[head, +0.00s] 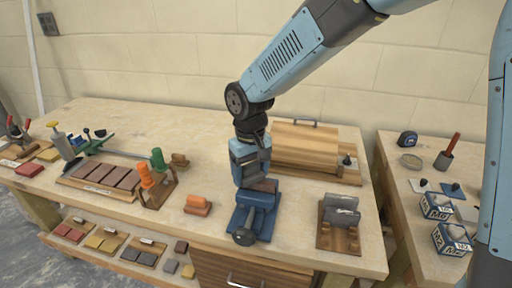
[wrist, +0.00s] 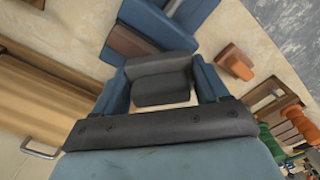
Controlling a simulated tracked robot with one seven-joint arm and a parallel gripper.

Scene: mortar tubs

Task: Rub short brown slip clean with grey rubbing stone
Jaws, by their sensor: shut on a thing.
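My gripper (head: 250,178) points down over the blue vise (head: 251,220) at the front middle of the bench. In the wrist view my gripper (wrist: 160,85) is shut on a dark grey block, the grey rubbing stone (wrist: 160,82), between its two blue fingers. A brown slip (head: 266,185) shows at the vise, just right of my gripper. The brown slip also shows in the wrist view (wrist: 130,42), beside the vise's blue parts and beyond the stone. I cannot tell whether the stone touches the slip. In the head view the stone is mostly hidden by my gripper.
A wooden rack with grey blocks (head: 340,217) stands right of the vise. An orange-topped block (head: 198,205) and a stand with orange and green handles (head: 155,178) are left. A wooden box (head: 310,150) stands behind. Brown slips lie on a board (head: 105,178) further left.

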